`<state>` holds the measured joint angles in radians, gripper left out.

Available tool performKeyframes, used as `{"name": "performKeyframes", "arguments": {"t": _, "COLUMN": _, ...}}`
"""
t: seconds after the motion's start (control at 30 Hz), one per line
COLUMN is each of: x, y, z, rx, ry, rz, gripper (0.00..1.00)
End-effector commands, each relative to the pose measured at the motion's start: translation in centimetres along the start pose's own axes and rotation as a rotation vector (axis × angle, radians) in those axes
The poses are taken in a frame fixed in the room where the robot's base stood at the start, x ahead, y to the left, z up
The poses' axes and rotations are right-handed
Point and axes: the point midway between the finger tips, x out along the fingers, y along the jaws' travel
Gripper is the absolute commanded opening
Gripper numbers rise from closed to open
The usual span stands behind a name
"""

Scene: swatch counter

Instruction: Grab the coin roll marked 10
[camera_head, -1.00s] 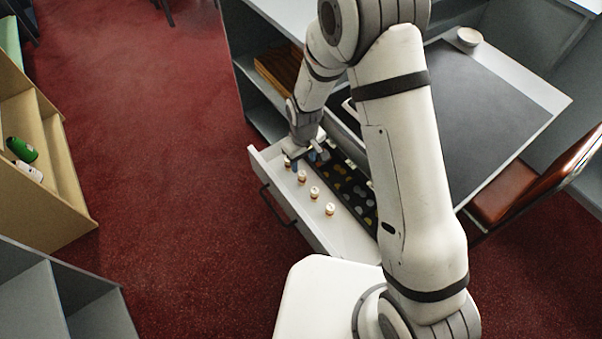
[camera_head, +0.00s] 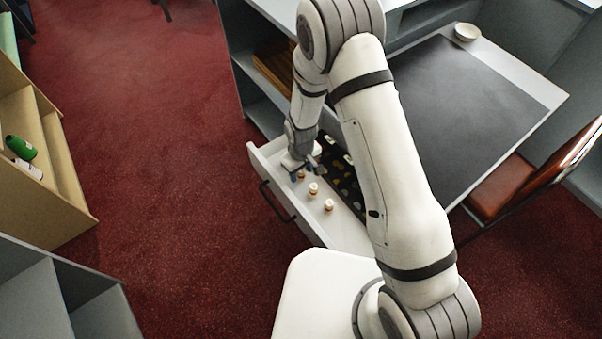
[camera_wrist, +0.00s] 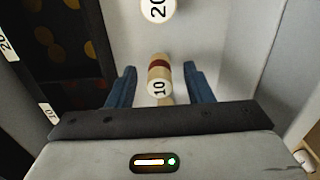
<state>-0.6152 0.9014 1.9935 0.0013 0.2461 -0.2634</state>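The coin roll marked 10 (camera_wrist: 158,78) is a small cream cylinder with a brown band. In the wrist view it is between the two blue fingers of my gripper (camera_wrist: 161,88), with a visible gap on each side. My gripper is open and holds nothing. A roll marked 20 (camera_wrist: 157,9) is farther up the wrist view. In the head view my gripper (camera_head: 305,168) is low over the open white drawer (camera_head: 344,234), by a row of rolls. The labels are too small to read there, and the gripper hides part of the row.
Two other rolls (camera_head: 313,189) (camera_head: 329,205) show clearly in the drawer. A dark coin tray (camera_head: 346,181) lies along the drawer's right side. The drawer walls are close by. A counter with a dark mat (camera_head: 460,95) and a brown chair (camera_head: 505,188) are to the right.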

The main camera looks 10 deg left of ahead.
Motion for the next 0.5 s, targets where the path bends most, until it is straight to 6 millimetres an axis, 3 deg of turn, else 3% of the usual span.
{"name": "performKeyframes", "arguments": {"t": 0.5, "x": -0.03, "y": -0.06, "z": -0.01, "rx": -0.001, "ry": 0.0, "rz": 0.0, "gripper": 0.03}}
